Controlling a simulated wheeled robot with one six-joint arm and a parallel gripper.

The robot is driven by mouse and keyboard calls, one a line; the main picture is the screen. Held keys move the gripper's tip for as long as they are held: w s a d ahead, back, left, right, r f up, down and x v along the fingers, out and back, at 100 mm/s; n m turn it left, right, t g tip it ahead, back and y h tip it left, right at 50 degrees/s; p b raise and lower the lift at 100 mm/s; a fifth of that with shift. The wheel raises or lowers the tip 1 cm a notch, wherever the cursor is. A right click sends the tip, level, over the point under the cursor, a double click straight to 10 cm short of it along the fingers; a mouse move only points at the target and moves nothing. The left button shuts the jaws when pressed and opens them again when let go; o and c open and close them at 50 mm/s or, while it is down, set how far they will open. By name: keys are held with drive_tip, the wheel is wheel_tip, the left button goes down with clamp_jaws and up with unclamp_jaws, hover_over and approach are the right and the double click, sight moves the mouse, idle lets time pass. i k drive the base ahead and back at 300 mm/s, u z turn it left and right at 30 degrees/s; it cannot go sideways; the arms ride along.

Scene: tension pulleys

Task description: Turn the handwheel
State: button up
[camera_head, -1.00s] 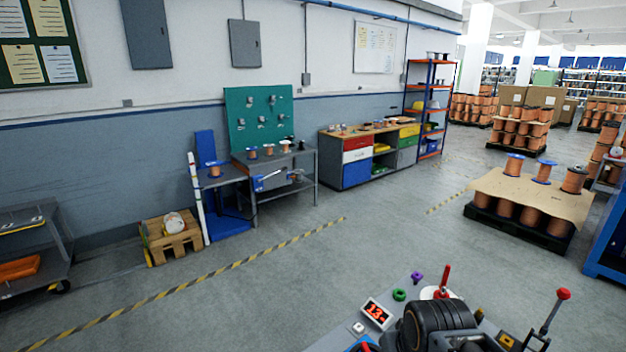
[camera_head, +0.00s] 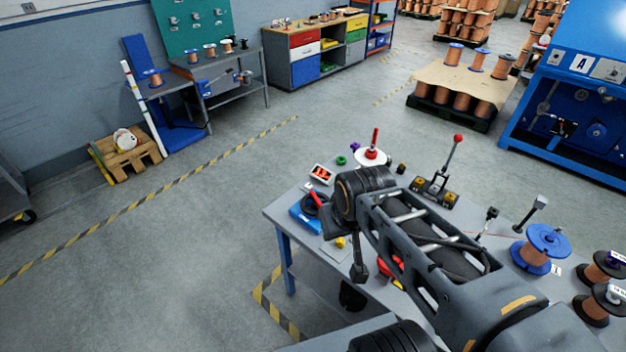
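A white disc with an upright red handle (camera_head: 371,156) stands at the back of the grey workbench. It looks like a handwheel, but I cannot tell for certain. A red part (camera_head: 391,266) shows partly beneath my arm; most of it is hidden. My arm reaches over the bench from the lower right. A dark piece at its far end, probably my gripper (camera_head: 358,268), hangs down near the bench's front left edge. Its fingers are not clear, and I cannot see it touching anything.
A blue machine (camera_head: 575,110) stands at the right. Open floor lies to the left.

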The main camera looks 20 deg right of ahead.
sight(314, 197)
drive_tip(key=u, duration=0.15)
drive_tip(key=i, duration=0.6)
drive_tip(key=u, duration=0.65)
drive_tip(key=k, duration=0.4)
drive_tip(key=z, duration=0.6)
drive_tip(key=i, duration=0.45)
